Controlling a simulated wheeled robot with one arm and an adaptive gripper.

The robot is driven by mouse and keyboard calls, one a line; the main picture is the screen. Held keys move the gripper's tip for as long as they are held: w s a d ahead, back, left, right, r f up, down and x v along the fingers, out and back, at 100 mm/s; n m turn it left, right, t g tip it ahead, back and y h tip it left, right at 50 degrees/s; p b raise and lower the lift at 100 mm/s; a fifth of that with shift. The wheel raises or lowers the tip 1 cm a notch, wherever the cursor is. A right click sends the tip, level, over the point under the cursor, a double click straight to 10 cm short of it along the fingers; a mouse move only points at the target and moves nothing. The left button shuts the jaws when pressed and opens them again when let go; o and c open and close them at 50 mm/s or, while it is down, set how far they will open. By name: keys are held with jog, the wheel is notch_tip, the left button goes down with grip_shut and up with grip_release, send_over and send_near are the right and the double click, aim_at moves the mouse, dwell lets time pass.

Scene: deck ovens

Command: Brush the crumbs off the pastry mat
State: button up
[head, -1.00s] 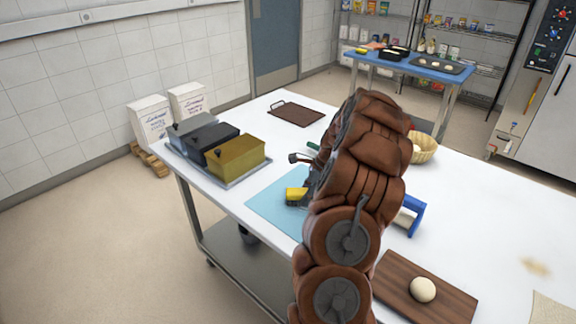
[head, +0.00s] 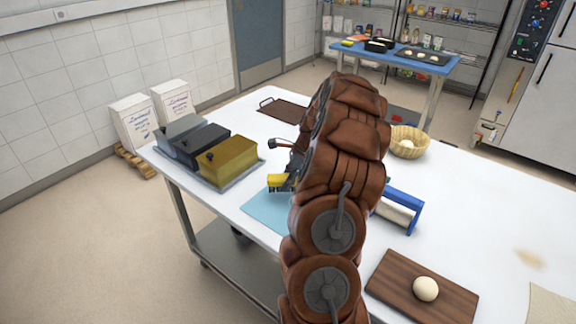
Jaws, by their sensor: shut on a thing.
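The light blue pastry mat (head: 262,212) lies on the white table, its right part hidden behind my arm. I cannot make out crumbs on it. My gripper (head: 285,180) is over the mat's far part, mostly hidden by my brown arm. It is shut on a yellow-headed brush (head: 275,181) with a dark lower edge, which is at or just above the mat near its far edge. Whether the brush touches the mat I cannot tell.
Grey, black and gold lidded boxes (head: 227,158) stand on a tray left of the mat. A blue-framed item (head: 408,203), a basket (head: 408,150) and a wooden board (head: 402,292) with a dough ball (head: 426,289) are to the right. A brown tray (head: 284,108) lies behind.

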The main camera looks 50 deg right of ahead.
jog(key=shift+r+p, duration=0.7)
jog(key=shift+r, duration=1.65)
jog(key=shift+s, duration=0.15)
